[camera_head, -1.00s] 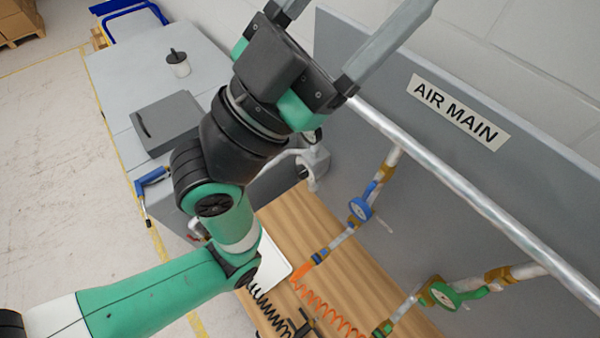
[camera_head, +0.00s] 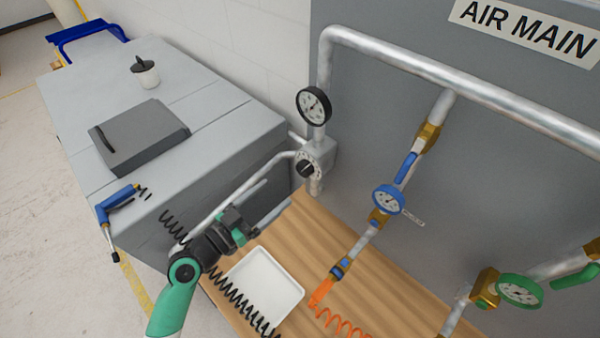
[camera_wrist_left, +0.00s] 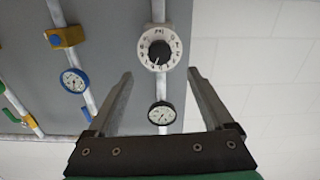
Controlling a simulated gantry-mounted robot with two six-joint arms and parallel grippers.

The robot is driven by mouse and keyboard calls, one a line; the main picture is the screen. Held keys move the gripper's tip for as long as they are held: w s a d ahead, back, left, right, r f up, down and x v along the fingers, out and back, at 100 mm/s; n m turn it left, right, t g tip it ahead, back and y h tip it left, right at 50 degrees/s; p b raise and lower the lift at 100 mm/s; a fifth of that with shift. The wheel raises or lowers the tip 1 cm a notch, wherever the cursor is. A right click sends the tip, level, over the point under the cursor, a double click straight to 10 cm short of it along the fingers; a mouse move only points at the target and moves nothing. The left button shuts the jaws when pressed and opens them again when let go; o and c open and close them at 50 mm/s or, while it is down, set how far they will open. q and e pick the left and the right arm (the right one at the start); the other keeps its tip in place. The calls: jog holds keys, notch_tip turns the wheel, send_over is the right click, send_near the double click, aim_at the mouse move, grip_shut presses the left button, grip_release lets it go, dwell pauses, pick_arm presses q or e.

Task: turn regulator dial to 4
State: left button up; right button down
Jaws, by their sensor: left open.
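The regulator dial (camera_head: 308,168) is a round white face with a black knob, set on a grey box on the pipe at the panel's left edge. In the left wrist view the dial (camera_wrist_left: 147,50) is face-on, just beyond and between the fingertips; its numbers are too small to read surely. A black-rimmed pressure gauge (camera_head: 313,105) stands above the dial in the head view; the gauge (camera_wrist_left: 162,114) shows below it in the wrist view. My left gripper (camera_head: 283,192) is open and empty, below and left of the dial, pointing toward it, apart from it. My right gripper is not in view.
A blue gauge (camera_head: 389,200) and a green gauge (camera_head: 518,290) sit on pipes to the right. A white tray (camera_head: 287,290) lies on the wooden bench (camera_head: 400,295). Black and orange coiled hoses lie nearby. A grey cabinet (camera_head: 220,110) stands left.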

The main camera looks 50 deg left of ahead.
aim_at(301, 170)
pick_arm(q)
jog(key=w, duration=0.3)
jog(key=w+p, duration=0.1)
jog(key=w, duration=0.6)
jog(key=shift+w+a+p, duration=0.15)
jog(key=shift+a+p, duration=0.15)
jog(key=shift+p, duration=0.05)
grip_shut()
jog(key=n, duration=0.4)
jog(key=shift+r+n, duration=0.1)
jog(key=shift+n, duration=0.3)
jog(key=n+p, duration=0.1)
jog(key=n, duration=0.4)
jog(key=shift+a+n, duration=0.1)
jog(key=shift+n, duration=0.2)
